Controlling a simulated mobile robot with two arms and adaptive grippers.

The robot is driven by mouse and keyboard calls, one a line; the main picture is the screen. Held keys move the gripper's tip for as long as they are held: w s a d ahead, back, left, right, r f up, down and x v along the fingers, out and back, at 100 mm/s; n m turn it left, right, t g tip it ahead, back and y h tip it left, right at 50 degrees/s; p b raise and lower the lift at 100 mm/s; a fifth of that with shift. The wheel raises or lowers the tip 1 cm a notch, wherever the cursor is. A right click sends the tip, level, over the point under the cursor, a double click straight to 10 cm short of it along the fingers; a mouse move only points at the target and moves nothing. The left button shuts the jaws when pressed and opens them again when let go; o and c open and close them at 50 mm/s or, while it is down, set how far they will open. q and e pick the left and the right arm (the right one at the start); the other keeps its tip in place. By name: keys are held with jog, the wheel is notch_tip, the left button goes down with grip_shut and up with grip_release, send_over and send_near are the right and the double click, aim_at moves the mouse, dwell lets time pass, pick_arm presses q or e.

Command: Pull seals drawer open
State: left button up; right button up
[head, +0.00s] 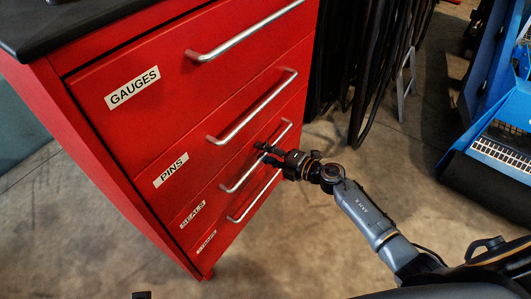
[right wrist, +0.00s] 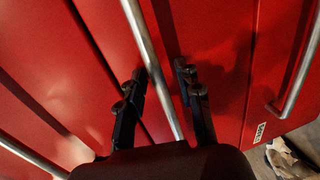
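The red cabinet's seals drawer, with its white label (head: 192,214), is the third one down and looks flush with the front. Its metal bar handle (head: 236,182) runs up to the right. My right gripper (head: 264,154) is at the upper half of this handle, its fingers pointing at the drawer front. In the right wrist view, the bar (right wrist: 150,60) passes between the two spread fingers of the right gripper (right wrist: 160,85), with a gap on the right side. Contact on the left side is hard to tell.
The gauges drawer (head: 150,115) and pins drawer (head: 190,150) are above, and a lower drawer handle (head: 240,216) is close below. Dark hoses (head: 350,60) hang behind the cabinet. A blue machine (head: 490,90) stands at right. The concrete floor (head: 400,150) between is clear.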

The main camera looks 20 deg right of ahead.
jog(key=shift+c, duration=0.2)
grip_shut()
jog(key=shift+s+d, duration=0.15)
jog(key=shift+s, duration=0.05)
pick_arm(q)
notch_tip(320, 180, down, 8)
jog(key=p, duration=0.2)
jog(key=shift+s+g, duration=0.3)
jog(key=shift+s, duration=0.1)
pick_arm(e)
jog(key=f+v, duration=0.2)
jog(key=v, duration=1.1)
jog(key=s+f+v, duration=0.1)
jog(key=f+v, duration=0.2)
jog(key=v, duration=1.1)
jog(key=shift+d, duration=0.35)
pick_arm(q)
jog(key=shift+f, duration=0.15)
